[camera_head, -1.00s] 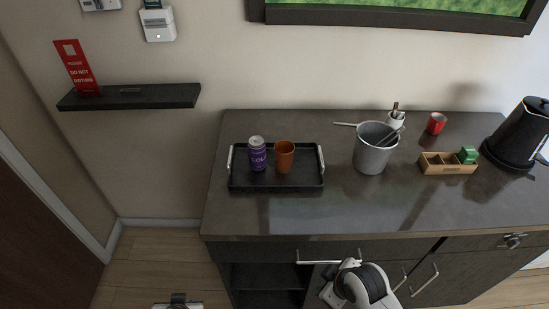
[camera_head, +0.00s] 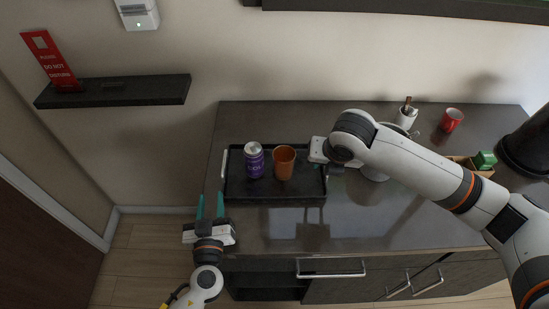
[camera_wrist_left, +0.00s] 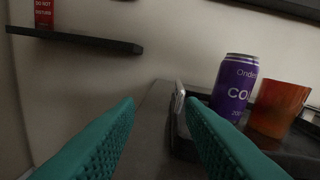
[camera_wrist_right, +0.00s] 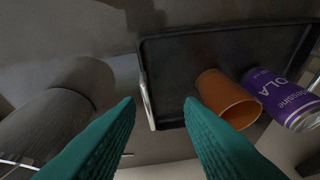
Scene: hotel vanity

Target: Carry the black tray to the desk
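The black tray (camera_head: 260,195) lies flat on the dark counter, with a metal handle at each short side. A purple cola can (camera_head: 254,160) and an orange cup (camera_head: 284,162) stand on it. My left gripper (camera_head: 210,203) is open at the tray's left side; the left handle (camera_wrist_left: 179,97) shows ahead, between its fingers in the left wrist view. My right gripper (camera_wrist_right: 160,105) is open; the right handle (camera_wrist_right: 147,104) shows between its fingers in the right wrist view. In the head view its fingers are mostly hidden by its own arm. Neither gripper holds a handle.
The ice bucket (camera_wrist_right: 60,105) stands close to my right gripper. A red mug (camera_head: 451,120), a wooden box with a green item (camera_head: 485,160) and a black kettle (camera_head: 530,145) are farther right. A wall shelf (camera_head: 115,91) is left. The front counter is clear.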

